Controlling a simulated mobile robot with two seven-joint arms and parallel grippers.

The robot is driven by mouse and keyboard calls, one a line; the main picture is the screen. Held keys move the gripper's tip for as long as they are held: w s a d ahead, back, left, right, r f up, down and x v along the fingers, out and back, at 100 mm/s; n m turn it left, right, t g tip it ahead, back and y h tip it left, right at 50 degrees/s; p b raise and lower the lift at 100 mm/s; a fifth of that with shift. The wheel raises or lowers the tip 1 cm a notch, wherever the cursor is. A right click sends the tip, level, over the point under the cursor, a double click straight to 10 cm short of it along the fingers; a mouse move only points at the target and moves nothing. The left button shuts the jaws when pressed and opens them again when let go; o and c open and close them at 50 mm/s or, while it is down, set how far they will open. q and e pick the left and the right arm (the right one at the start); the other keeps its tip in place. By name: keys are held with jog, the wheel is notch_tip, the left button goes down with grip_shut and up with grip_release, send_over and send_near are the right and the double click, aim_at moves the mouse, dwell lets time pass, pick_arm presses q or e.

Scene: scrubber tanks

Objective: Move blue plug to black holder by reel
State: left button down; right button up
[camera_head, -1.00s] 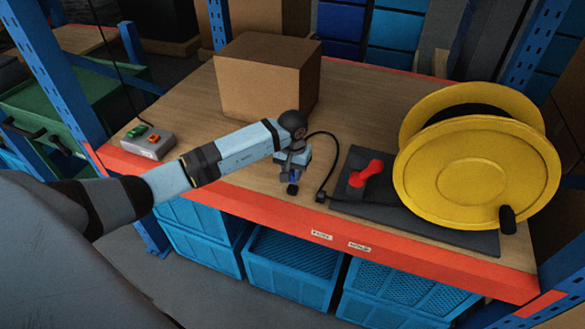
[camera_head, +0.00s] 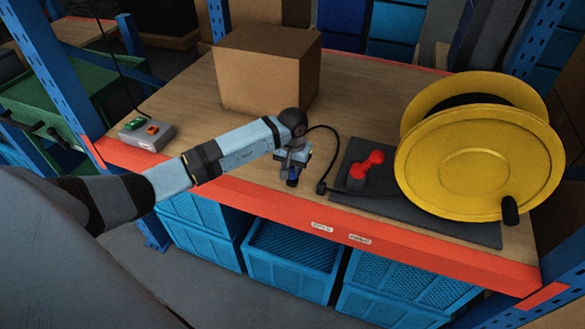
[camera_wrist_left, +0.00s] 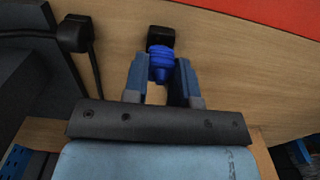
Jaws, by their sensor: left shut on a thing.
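My left gripper (camera_head: 292,172) reaches over the table front, left of the reel. It is shut on the blue plug (camera_wrist_left: 161,62), which sits between its fingers in the left wrist view. A small black block (camera_wrist_left: 161,37) is right beyond the plug's tip; I cannot tell whether they touch. Another small black block (camera_head: 321,187) with a cable stands to the right, near the dark mat; it also shows in the left wrist view (camera_wrist_left: 75,33). The yellow reel (camera_head: 475,165) stands on the mat at the right. My right gripper is not in view.
A red dumbbell-shaped piece (camera_head: 366,166) is on the dark mat (camera_head: 450,228). A cardboard box (camera_head: 266,75) stands behind my left gripper. A grey button box (camera_head: 147,134) is at the left. Bare wood shows between button box and gripper. A blue rack post is at each side.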

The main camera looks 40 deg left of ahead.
pick_arm(q)
jog(key=shift+b, duration=0.3)
dwell(0.5)
jog(key=shift+f, duration=0.15)
jog(key=shift+f+b, duration=0.75)
jog(key=shift+c, duration=1.8)
grip_release()
jog(key=shift+r+p, duration=1.95)
jog(key=shift+r, duration=2.3)
